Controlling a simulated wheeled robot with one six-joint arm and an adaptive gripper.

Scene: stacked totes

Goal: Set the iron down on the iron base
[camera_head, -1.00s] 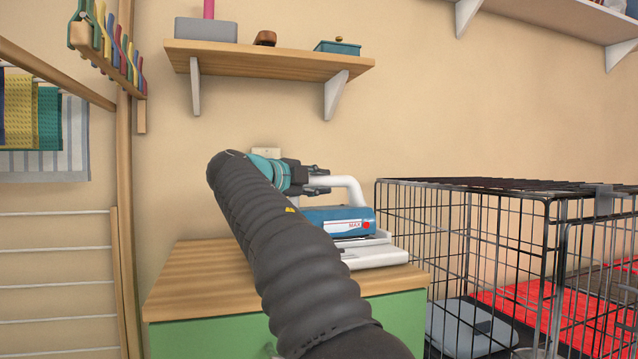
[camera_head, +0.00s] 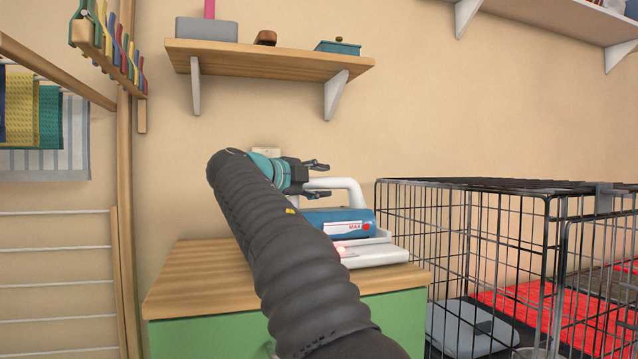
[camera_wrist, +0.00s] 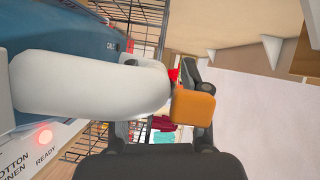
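The iron, with a blue body (camera_head: 352,222) and a white handle (camera_head: 352,186), sits on the white iron base (camera_head: 385,256) on top of the cabinet. A red light glows at the base's front left. In the wrist view the white handle (camera_wrist: 90,84) fills the left and middle, and the base (camera_wrist: 40,145) shows a lit red light marked READY. My gripper (camera_head: 320,178) is at the left end of the handle with its fingers spread apart, the handle's end lying between them. One finger with an orange pad shows in the wrist view; the other is mostly hidden.
The cabinet's wooden top (camera_head: 205,280) is clear on the left. A black wire cage (camera_head: 470,240) stands close on the right. A wall shelf (camera_head: 265,60) with small items hangs above. A drying rack (camera_head: 60,240) stands at the left.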

